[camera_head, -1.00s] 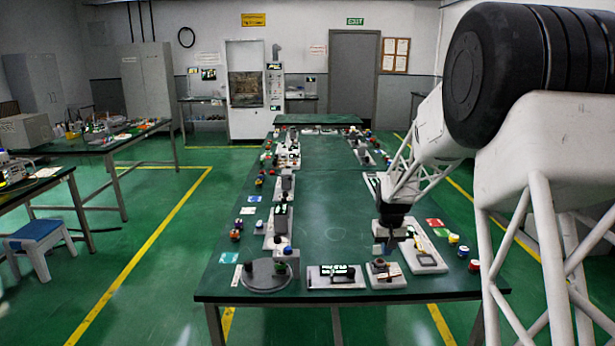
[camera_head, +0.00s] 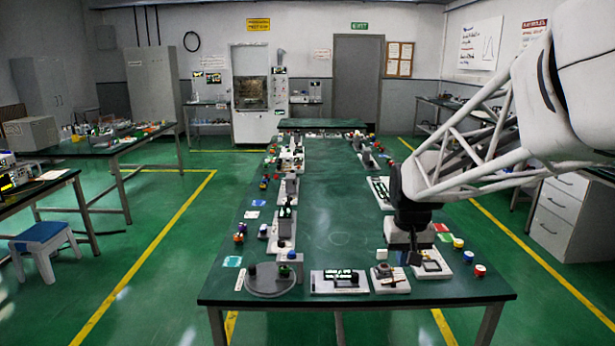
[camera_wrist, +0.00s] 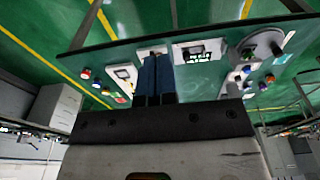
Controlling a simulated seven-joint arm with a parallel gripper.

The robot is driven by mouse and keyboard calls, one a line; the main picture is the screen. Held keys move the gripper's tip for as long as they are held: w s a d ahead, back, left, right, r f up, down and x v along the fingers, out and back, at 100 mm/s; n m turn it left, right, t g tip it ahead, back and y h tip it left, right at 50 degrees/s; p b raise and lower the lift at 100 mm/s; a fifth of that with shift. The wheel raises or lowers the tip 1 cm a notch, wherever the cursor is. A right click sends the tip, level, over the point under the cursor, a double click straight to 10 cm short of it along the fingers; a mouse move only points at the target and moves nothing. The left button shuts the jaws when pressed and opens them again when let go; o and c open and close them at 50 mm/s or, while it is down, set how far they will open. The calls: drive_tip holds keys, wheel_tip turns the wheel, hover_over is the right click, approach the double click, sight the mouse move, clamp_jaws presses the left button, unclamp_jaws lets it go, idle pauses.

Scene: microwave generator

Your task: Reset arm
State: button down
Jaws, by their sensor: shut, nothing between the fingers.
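My gripper (camera_head: 411,258) hangs above the front right part of the long green table (camera_head: 345,237), close to the small white-and-dark device and the white frame-like plate (camera_head: 433,264). In the wrist view, its two blue-grey fingers (camera_wrist: 157,72) lie side by side, shut, with nothing held. The white plate (camera_wrist: 124,76) shows just left of the fingers there, and a white box with a display (camera_wrist: 200,52) shows to their right. My arm reaches in from the right side of the head view.
Along the table's front edge are a round grey turntable (camera_head: 270,280), a display module (camera_head: 339,282) and a small white device (camera_head: 389,279). Coloured knobs (camera_head: 479,270) sit at the right. The table's middle is clear. A blue-topped stool (camera_head: 41,233) stands at left.

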drive_tip(key=s+a+t, duration=0.1)
drive_tip(key=s+a, duration=0.1)
drive_tip(key=s, duration=2.5)
drive_tip(key=shift+a+r, duration=0.35)
